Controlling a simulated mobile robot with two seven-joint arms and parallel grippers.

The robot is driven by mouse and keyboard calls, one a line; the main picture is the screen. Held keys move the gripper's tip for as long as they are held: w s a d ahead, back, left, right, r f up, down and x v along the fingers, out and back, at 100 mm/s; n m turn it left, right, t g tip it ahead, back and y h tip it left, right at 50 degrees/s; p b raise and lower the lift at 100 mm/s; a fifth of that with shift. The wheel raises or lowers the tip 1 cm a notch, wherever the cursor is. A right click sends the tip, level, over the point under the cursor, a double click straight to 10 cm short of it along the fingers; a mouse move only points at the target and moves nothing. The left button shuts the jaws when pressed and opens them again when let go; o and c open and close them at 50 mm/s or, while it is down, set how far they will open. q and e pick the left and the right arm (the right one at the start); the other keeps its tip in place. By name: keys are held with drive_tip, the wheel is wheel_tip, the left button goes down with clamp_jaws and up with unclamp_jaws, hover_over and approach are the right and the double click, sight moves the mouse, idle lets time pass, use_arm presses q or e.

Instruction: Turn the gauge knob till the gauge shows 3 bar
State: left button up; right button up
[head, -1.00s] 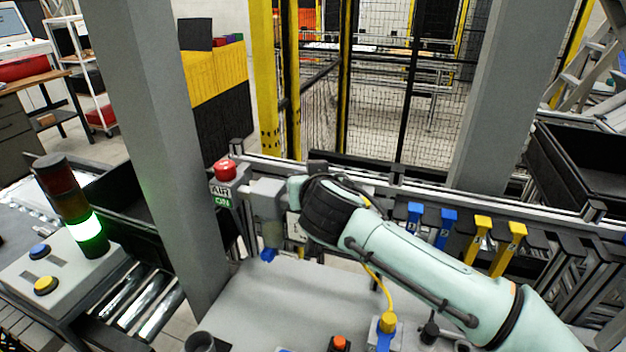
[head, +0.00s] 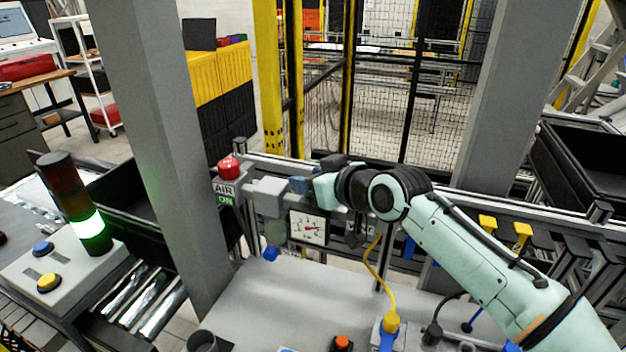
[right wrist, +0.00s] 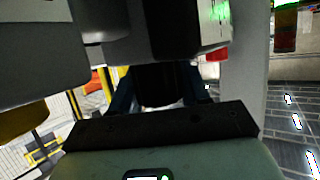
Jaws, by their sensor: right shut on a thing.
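The gauge (head: 308,228) has a square white face with a red needle pointing roughly right; its numbers are too small to read. It hangs on the rail right of a grey regulator housing (head: 268,197). My right gripper (head: 299,185) reaches in from the right, its blue fingers beside the housing and above the gauge. In the right wrist view it is shut on a dark knob (right wrist: 166,84), held between the two fingers (right wrist: 163,97). In the head view the knob is hidden by the gripper. My left gripper is not in view.
A red button (head: 229,167) on the AIR ON post stands just left of the housing. A blue part (head: 271,254) sits below it. A yellow cable (head: 374,262) hangs under my right arm to the table (head: 290,300). A grey pillar (head: 160,150) stands at left.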

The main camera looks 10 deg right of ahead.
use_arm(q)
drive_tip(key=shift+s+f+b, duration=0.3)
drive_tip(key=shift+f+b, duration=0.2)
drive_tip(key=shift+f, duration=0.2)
use_arm(e)
drive_tip(key=shift+f+n+g+y, duration=0.1)
drive_tip(key=shift+n+g+y, duration=0.3)
drive_tip(key=shift+n+y, duration=0.15)
drive_tip(key=o, duration=1)
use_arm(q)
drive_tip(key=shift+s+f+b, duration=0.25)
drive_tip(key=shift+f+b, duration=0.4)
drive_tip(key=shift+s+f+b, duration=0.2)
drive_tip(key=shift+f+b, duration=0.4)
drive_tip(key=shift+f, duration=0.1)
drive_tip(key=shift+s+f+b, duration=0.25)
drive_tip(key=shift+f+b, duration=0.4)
use_arm(e)
drive_tip(key=shift+v, duration=6.75)
